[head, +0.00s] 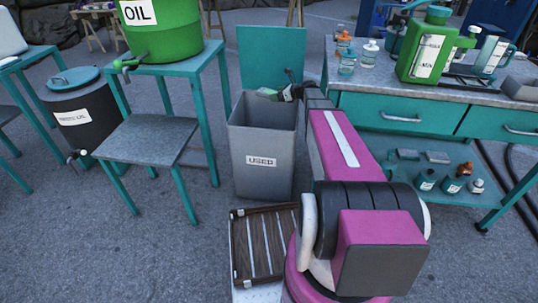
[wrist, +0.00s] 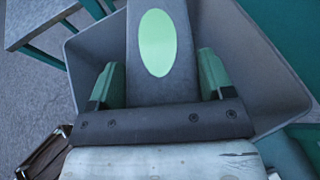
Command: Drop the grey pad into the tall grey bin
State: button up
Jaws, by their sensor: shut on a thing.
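The grey pad (wrist: 160,90) has a light green oval on its face. It shows in the wrist view between the green fingers of my gripper (wrist: 160,85), which is shut on it. The tall grey bin (head: 262,155), labelled "USED", stands upright on the ground in the middle of the head view. In the wrist view its open mouth and walls (wrist: 262,60) surround the pad and fingers. In the head view my gripper (head: 272,93) is at the top of the bin, near its back rim. I cannot make out the pad clearly there.
A wooden slatted crate (head: 250,245) lies in front of the bin. A teal workbench (head: 410,120) with bottles and a green can (head: 424,52) stands at right. A teal stand with a green oil drum (head: 162,30) and a low stool (head: 148,138) are at left.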

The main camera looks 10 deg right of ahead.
jog(key=shift+f, duration=0.1)
jog(key=o, duration=1)
jog(key=shift+r, duration=0.55)
notch_tip(320, 180, up, 3)
jog(key=shift+f, duration=0.2)
jog(key=s+a+r, duration=0.2)
jog(key=a, duration=0.1)
jog(key=s+a+r, duration=0.1)
jog(key=a+r, duration=0.2)
jog(key=a, duration=0.1)
jog(key=s+a+r, duration=0.2)
jog(key=a, duration=0.1)
jog(key=shift+s+a+r, duration=0.15)
jog(key=shift+s, duration=0.15)
